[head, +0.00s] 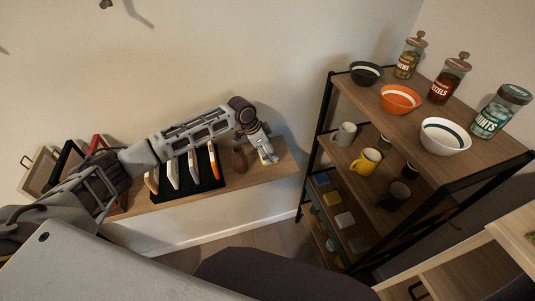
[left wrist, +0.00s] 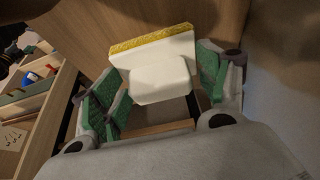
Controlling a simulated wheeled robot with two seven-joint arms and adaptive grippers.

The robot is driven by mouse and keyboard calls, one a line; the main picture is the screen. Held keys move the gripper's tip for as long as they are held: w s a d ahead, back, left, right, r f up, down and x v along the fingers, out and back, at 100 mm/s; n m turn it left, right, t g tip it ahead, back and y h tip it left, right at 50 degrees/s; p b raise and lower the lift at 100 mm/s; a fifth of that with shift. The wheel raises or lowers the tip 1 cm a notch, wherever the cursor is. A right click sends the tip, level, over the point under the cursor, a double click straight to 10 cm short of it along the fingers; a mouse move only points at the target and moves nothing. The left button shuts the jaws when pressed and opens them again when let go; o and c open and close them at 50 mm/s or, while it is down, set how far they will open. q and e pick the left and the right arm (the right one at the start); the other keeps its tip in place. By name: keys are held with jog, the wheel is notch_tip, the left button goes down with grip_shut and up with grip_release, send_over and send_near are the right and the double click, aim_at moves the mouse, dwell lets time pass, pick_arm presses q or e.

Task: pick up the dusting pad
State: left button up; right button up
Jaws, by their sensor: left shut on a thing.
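The dusting pad (left wrist: 155,80) shows in the left wrist view as a white block with a yellow, sponge-like layer along its far edge. It sits between the green-padded fingers of my left gripper (left wrist: 158,92), which is shut on it. In the head view, my left gripper (head: 267,156) is at the right part of the wooden wall shelf (head: 283,165). The pad is small and hard to make out there. Whether it touches the shelf, I cannot tell. My right gripper is not in view.
To the right, a black-framed shelving unit (head: 325,130) holds bowls, jars and mugs, including a yellow mug (head: 367,161). Bare wall rises behind the shelf.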

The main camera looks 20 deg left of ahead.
pick_arm(q)
jog(key=shift+r, duration=0.1)
jog(key=shift+c, duration=0.2)
notch_tip(320, 180, up, 10)
jog(key=shift+f+b, duration=0.1)
jog(key=shift+b, duration=0.5)
jog(key=shift+s+f, duration=0.1)
dwell(0.6)
